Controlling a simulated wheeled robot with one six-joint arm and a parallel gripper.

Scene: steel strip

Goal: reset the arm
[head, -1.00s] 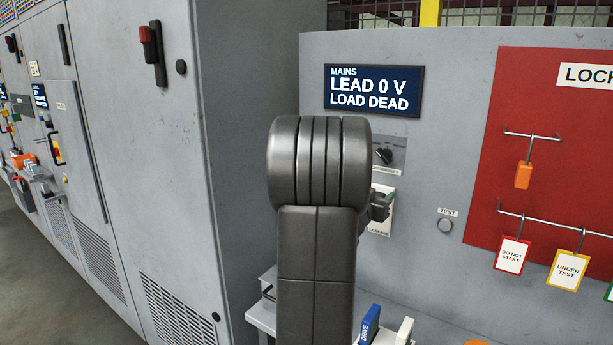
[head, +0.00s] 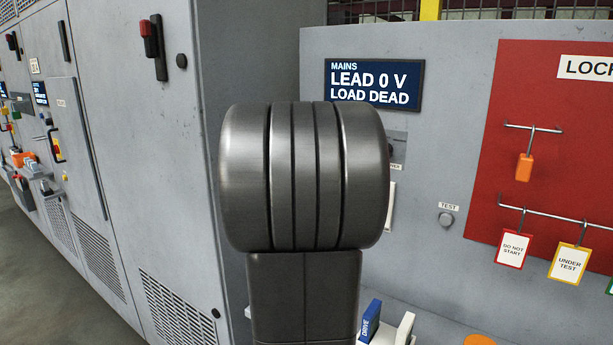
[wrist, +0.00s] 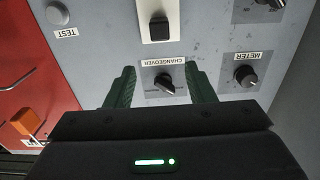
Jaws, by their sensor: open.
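My arm (head: 304,180) stands upright in the middle of the head view and hides part of the grey panel. My gripper (wrist: 160,85) shows in the wrist view as two green fingers, apart and with nothing between them. The black changeover knob (wrist: 163,82) on the panel appears in the gap between the fingers, with its label above it. I cannot tell the distance from the fingertips to the panel. The gripper is hidden behind my arm in the head view.
The panel screen (head: 373,87) reads "LEAD 0 V, LOAD DEAD". A red lockout board (head: 570,150) with hanging tags is at right. Grey cabinets (head: 130,150) line the left. A blue DRIVE piece (head: 370,320) and a meter knob (wrist: 245,76) also show.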

